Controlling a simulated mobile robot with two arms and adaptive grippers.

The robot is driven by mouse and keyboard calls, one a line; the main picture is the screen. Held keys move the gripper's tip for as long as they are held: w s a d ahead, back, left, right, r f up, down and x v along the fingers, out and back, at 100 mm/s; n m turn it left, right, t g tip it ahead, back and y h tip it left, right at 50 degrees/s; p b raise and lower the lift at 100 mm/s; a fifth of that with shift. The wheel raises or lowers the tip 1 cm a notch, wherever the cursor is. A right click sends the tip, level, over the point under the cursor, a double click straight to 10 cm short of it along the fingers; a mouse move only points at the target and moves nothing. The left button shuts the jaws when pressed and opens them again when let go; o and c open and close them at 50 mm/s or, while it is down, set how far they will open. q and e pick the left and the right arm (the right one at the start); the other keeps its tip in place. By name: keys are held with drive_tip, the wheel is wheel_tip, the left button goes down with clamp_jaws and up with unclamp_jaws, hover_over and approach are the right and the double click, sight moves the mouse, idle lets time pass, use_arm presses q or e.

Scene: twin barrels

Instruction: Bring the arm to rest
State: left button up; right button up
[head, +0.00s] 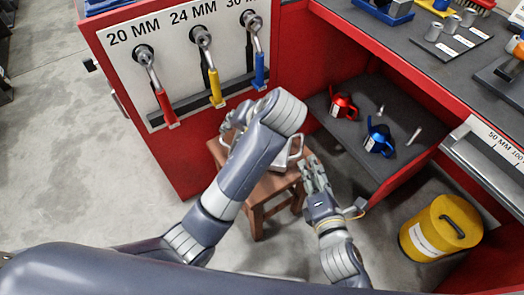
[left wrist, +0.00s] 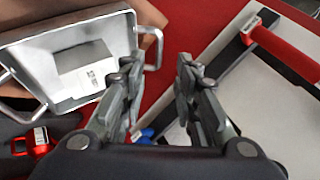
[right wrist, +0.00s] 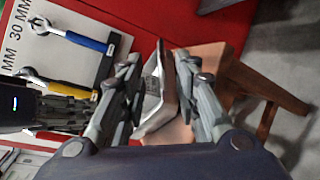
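My left arm crosses the middle of the head view. Its gripper (head: 232,122) is mostly hidden behind my arm, near the wrench panel. In the left wrist view my left gripper (left wrist: 158,88) has its fingers apart with nothing between them. My right gripper (head: 314,168) is in front of the stool's right side. In the right wrist view my right gripper (right wrist: 163,95) has its fingers apart, with a metal tray (right wrist: 182,85) seen beyond them. The tray, with handles, sits on the wooden stool (head: 262,190), partly hidden by my arm. A pale block (left wrist: 88,75) lies inside it.
Red (head: 166,105), yellow (head: 215,88) and blue-handled (head: 259,70) wrenches hang on the labelled panel. Red (head: 343,106) and blue (head: 379,139) tools sit on the dark shelf. A yellow canister (head: 440,228) stands at the right. The floor at the left is clear.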

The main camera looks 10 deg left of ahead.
use_arm(q)
drive_tip(key=shift+f, duration=0.1)
use_arm(e)
drive_tip(key=shift+d, duration=0.1)
idle(0.3)
